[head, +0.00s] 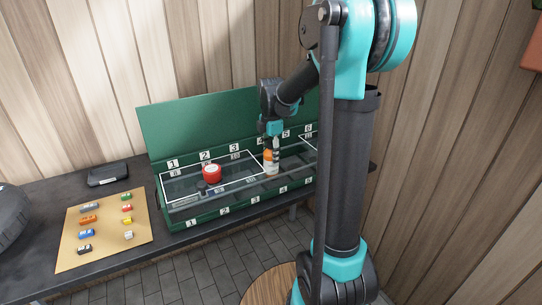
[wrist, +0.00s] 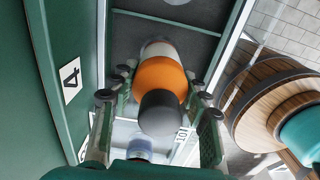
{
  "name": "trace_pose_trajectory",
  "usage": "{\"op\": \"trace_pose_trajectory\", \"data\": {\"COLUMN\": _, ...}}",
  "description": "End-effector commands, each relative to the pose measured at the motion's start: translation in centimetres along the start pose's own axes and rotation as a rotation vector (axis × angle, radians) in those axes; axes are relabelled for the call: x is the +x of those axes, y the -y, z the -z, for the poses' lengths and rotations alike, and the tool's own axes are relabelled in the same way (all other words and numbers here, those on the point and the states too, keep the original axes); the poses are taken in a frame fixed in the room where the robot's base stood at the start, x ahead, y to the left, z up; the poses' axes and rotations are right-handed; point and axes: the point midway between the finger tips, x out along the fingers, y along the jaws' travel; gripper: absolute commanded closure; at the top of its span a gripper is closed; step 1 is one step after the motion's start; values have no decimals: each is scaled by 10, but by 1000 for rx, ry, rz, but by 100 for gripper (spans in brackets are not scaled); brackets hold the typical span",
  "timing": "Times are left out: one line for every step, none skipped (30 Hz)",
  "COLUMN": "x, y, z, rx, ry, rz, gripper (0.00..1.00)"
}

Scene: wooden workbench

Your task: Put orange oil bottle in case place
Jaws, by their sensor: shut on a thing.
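The orange oil bottle (head: 271,159) is in my gripper (head: 273,145), over the open green case (head: 180,218), around the part marked 4. In the wrist view the bottle (wrist: 162,75) has an orange body and a dark cap facing the camera, with a pale end away from it. My gripper (wrist: 158,82) is shut on it, one finger on each side. The label 4 (wrist: 70,79) is on the case wall to the left. The bottle looks upright; I cannot tell whether its base touches the case floor.
A red jar (head: 211,173) stands in the case near label 2. A tan board (head: 105,245) with several small coloured blocks and a black box (head: 108,174) lie on the dark bench to the left. A round wooden stool (wrist: 262,105) is right of the case.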

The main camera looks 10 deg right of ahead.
Motion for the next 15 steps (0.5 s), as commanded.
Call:
{"op": "trace_pose_trajectory", "data": {"x": 1, "y": 0, "z": 0, "rx": 0, "ry": 0, "rz": 0, "gripper": 92}}
{"op": "trace_pose_trajectory", "data": {"x": 2, "y": 0, "z": 0, "rx": 0, "ry": 0, "rz": 0, "gripper": 52}}
{"op": "trace_pose_trajectory", "data": {"x": 2, "y": 0, "z": 0, "rx": 0, "ry": 0, "rz": 0, "gripper": 48}}
{"op": "trace_pose_trajectory", "data": {"x": 2, "y": 0, "z": 0, "rx": 0, "ry": 0, "rz": 0, "gripper": 44}}
{"op": "trace_pose_trajectory", "data": {"x": 2, "y": 0, "z": 0, "rx": 0, "ry": 0, "rz": 0, "gripper": 40}}
{"op": "trace_pose_trajectory", "data": {"x": 1, "y": 0, "z": 0, "rx": 0, "ry": 0, "rz": 0, "gripper": 35}}
{"op": "trace_pose_trajectory", "data": {"x": 1, "y": 0, "z": 0, "rx": 0, "ry": 0, "rz": 0, "gripper": 33}}
{"op": "trace_pose_trajectory", "data": {"x": 1, "y": 0, "z": 0, "rx": 0, "ry": 0, "rz": 0, "gripper": 33}}
{"op": "trace_pose_trajectory", "data": {"x": 1, "y": 0, "z": 0, "rx": 0, "ry": 0, "rz": 0, "gripper": 33}}
{"op": "trace_pose_trajectory", "data": {"x": 1, "y": 0, "z": 0, "rx": 0, "ry": 0, "rz": 0, "gripper": 33}}
{"op": "trace_pose_trajectory", "data": {"x": 1, "y": 0, "z": 0, "rx": 0, "ry": 0, "rz": 0, "gripper": 33}}
{"op": "trace_pose_trajectory", "data": {"x": 1, "y": 0, "z": 0, "rx": 0, "ry": 0, "rz": 0, "gripper": 33}}
{"op": "trace_pose_trajectory", "data": {"x": 1, "y": 0, "z": 0, "rx": 0, "ry": 0, "rz": 0, "gripper": 33}}
{"op": "trace_pose_trajectory", "data": {"x": 1, "y": 0, "z": 0, "rx": 0, "ry": 0, "rz": 0, "gripper": 33}}
{"op": "trace_pose_trajectory", "data": {"x": 1, "y": 0, "z": 0, "rx": 0, "ry": 0, "rz": 0, "gripper": 33}}
